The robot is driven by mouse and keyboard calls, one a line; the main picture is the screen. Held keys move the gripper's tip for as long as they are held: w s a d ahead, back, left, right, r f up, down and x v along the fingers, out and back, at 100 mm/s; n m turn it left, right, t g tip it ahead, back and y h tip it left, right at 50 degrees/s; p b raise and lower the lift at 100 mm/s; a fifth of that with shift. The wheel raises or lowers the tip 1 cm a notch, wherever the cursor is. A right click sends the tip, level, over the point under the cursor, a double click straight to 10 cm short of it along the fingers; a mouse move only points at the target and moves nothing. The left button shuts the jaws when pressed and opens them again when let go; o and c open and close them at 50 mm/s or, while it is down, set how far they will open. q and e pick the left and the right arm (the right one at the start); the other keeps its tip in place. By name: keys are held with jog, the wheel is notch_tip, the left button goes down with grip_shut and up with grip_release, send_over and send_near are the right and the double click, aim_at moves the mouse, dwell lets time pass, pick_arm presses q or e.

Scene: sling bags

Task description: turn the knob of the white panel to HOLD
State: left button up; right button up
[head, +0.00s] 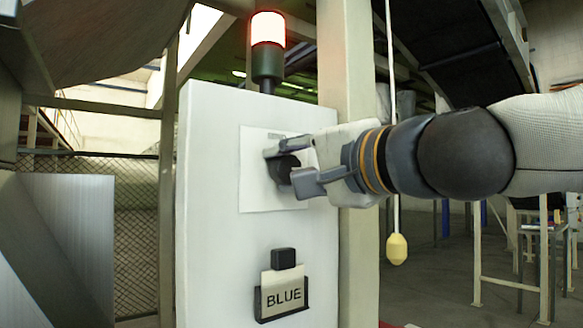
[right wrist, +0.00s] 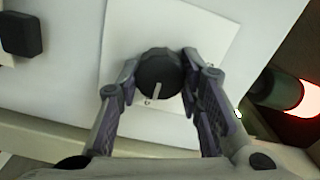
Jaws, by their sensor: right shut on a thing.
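The white panel (head: 215,235) stands upright in front of me, with a lighter square plate (head: 256,190) on its face. A black round knob (head: 284,168) sits on that plate. My right gripper (head: 287,165) comes in from the right and is shut on the knob, one finger on each side. In the right wrist view the knob (right wrist: 158,77) shows a pale pointer line, between the fingers of my right gripper (right wrist: 160,82). Small marks by the knob are too small to read, so I cannot tell its setting. My left gripper is not in view.
A lamp (head: 268,45) glowing red-white stands on the panel's top. A holder with a card reading BLUE (head: 283,296) is low on the panel. A yellow pull handle (head: 397,249) hangs on a cord to the right. A mesh fence (head: 135,230) stands behind at left.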

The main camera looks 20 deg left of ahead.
jog(key=shift+m, duration=0.3)
dwell(0.4)
jog(key=o, duration=1.2)
jog(key=shift+d, duration=0.1)
jog(key=v, duration=1.2)
